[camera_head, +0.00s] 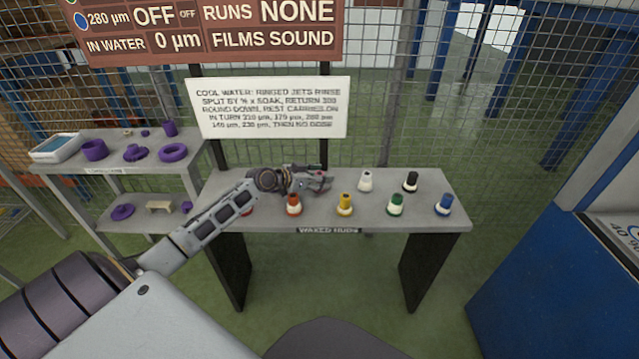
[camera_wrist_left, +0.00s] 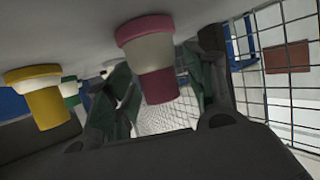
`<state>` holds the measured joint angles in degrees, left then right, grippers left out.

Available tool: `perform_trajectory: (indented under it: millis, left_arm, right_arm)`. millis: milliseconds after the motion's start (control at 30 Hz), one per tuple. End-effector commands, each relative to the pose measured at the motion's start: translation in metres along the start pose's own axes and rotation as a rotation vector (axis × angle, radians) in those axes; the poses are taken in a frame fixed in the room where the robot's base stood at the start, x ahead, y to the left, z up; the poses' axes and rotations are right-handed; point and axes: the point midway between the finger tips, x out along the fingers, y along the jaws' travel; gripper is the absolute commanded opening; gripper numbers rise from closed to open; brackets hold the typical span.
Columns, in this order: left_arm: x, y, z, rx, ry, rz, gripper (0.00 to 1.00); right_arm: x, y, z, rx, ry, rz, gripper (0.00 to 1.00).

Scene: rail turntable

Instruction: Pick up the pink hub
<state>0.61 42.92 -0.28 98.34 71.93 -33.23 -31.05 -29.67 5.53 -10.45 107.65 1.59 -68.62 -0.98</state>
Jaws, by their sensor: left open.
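The pink hub (camera_wrist_left: 160,88), pink at both ends with a cream middle band, appears large and inverted in the left wrist view. It stands on the grey table (camera_head: 270,222). My left gripper (camera_head: 318,182) reaches low over the table from the left. It is open, and its dark fingers show on both sides of the hub in the wrist view. No grip on the hub shows. In the head view the gripper mostly covers the hub. My right gripper is not in view.
Near the gripper stand a red hub (camera_head: 294,205), a yellow hub (camera_head: 345,205) and a white hub (camera_head: 365,181). Green (camera_head: 396,205), black (camera_head: 410,182) and blue (camera_head: 444,205) hubs stand farther right. A mesh fence (camera_head: 440,130) rises behind. A shelf (camera_head: 75,168) with purple parts is left.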

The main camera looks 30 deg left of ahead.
Motion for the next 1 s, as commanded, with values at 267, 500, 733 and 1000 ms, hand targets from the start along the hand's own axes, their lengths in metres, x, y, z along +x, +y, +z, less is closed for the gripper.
perform_trajectory:
  millis: [267,500,733,1000]
  left_arm:
    - [0.000,0.000,0.000,0.000,0.000,0.000,0.20]
    - [0.000,0.000,-0.001,0.001,0.002,-0.001,0.00]
    - [-0.001,0.000,-0.002,0.001,0.002,-0.001,0.00]
    - [-0.005,-0.001,-0.013,0.001,0.003,-0.001,0.00]
  right_arm:
    - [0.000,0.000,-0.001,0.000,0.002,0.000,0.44]
    - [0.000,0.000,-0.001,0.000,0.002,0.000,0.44]
    - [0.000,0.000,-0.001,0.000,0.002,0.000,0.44]
    - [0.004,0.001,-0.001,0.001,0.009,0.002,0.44]
